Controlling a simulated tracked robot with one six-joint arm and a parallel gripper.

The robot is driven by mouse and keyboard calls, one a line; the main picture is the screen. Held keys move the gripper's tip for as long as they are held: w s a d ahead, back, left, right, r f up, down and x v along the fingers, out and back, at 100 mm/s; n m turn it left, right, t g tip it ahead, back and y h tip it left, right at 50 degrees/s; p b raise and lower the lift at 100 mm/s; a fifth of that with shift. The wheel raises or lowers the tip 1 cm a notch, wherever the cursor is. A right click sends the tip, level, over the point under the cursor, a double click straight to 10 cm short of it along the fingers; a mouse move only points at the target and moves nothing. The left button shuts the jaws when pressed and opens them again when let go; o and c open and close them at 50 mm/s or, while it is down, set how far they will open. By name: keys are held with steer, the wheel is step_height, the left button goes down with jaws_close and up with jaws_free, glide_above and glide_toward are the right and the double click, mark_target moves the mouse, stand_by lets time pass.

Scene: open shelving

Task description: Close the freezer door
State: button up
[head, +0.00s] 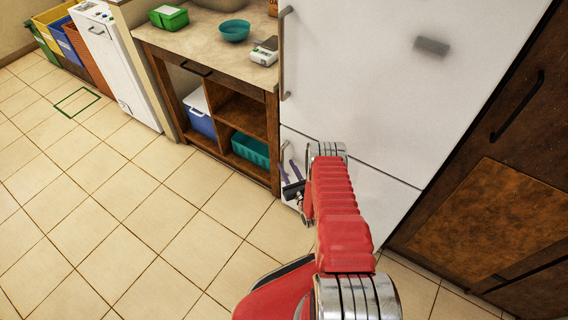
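The white fridge-freezer (365,75) stands at the right in the head view. Its lower door, the freezer door (375,185), lies below a seam under the large upper door. The freezer door looks flush or nearly flush with the body; I cannot tell if a small gap remains. A grey handle (283,150) shows at its left edge. My gripper (289,176) is low in front of the left part of this door, close to the handle. My red arm hides much of the door. The fingers are small and partly hidden, so their opening and any contact are unclear.
A wooden counter (185,50) with open shelves stands left of the fridge, holding a green box (168,17), a teal bowl (234,30) and a scale (265,52). Dark brown cabinets (510,190) stand at the right. The tiled floor (130,210) at the left is clear.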

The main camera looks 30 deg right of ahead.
steer(key=s+a, duration=0.1)
steer(key=s, duration=0.8)
steer(key=shift+s+f, duration=0.15)
steer(key=shift+s, duration=0.25)
steer(key=shift+a, duration=0.1)
